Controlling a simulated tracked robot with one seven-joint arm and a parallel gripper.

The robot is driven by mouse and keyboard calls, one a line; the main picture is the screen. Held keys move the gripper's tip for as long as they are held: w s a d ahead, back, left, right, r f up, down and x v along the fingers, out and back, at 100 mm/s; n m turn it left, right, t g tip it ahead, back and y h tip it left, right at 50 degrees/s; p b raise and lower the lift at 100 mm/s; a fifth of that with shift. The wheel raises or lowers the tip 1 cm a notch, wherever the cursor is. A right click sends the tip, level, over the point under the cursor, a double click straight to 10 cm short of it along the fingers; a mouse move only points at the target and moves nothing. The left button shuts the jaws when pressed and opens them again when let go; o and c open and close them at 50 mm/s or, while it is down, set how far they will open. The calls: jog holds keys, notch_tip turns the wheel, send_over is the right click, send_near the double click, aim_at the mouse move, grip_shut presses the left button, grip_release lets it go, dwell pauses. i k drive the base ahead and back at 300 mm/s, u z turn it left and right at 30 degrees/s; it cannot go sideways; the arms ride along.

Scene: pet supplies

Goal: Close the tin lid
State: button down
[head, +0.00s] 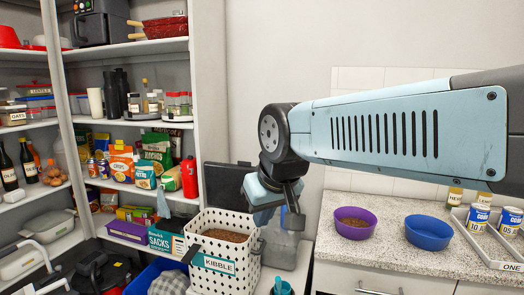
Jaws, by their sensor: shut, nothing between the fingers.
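The tin is a white square container with black dots, labelled KIBBLE (214,263), at the bottom centre of the head view. Its top is open and brown kibble shows inside. A dark flat panel, which looks like its lid (222,180), stands raised behind the tin. Its hinge is not clear to me. My gripper (291,222) hangs down from the arm, shut and empty, just right of the raised lid and above the tin's right side. Whether it touches the lid cannot be told.
Shelves with packets, jars and bottles (145,175) stand at the left. A grey container (282,246) is right of the tin. On the right counter are a purple bowl (355,210) of kibble, a blue bowl (430,220) and a tray of cans (490,250).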

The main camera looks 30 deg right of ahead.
aim_at(224, 181)
jog(key=z, duration=0.2)
jog(key=i, duration=0.6)
jog(key=z, duration=0.4)
jog(key=k, duration=0.85)
jog(key=z, duration=0.2)
jog(key=i, duration=0.85)
jog(key=u, duration=0.05)
